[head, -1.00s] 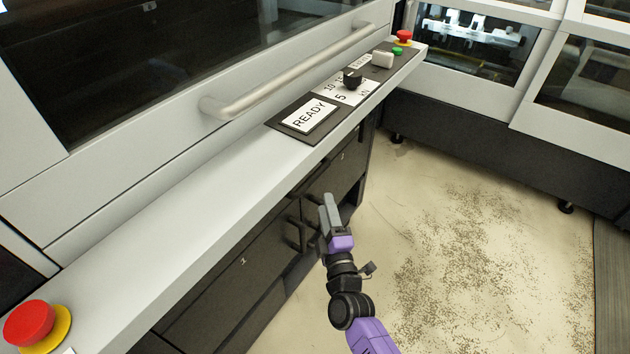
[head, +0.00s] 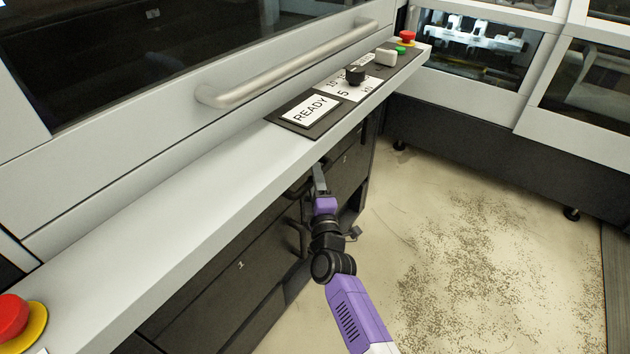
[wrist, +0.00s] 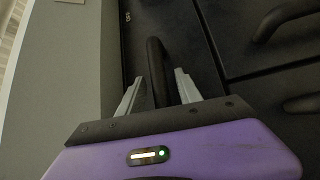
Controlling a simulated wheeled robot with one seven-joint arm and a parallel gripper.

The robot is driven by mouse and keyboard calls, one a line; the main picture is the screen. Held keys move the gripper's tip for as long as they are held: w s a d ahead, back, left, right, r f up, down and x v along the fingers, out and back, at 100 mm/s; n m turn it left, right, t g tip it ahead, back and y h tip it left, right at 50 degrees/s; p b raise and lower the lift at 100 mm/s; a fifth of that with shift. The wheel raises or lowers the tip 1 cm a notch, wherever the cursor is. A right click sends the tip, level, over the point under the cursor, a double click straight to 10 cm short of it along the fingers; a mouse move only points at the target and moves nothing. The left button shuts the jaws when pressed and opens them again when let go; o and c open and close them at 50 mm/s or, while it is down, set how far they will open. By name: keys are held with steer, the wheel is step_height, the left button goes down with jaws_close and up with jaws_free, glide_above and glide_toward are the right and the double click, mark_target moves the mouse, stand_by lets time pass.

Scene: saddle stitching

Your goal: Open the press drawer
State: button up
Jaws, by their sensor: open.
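The press's dark front panels (head: 240,262) sit under its light grey ledge. In the wrist view, a dark bar handle (wrist: 158,75) stands out from a dark panel, with my gripper (wrist: 156,90) open around it, one finger on each side. I cannot tell whether either finger touches the bar. In the head view my gripper (head: 318,180) is just under the ledge edge at the dark front, and the handle there is partly hidden by it. The panels look closed.
Two more dark handles (wrist: 285,20) show at the right in the wrist view. The ledge (head: 170,205) overhangs the front and carries a READY panel (head: 310,110), a black knob (head: 355,76) and red buttons (head: 12,318). The speckled floor to the right is clear.

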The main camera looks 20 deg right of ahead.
jaws_close()
stand_by(1.4)
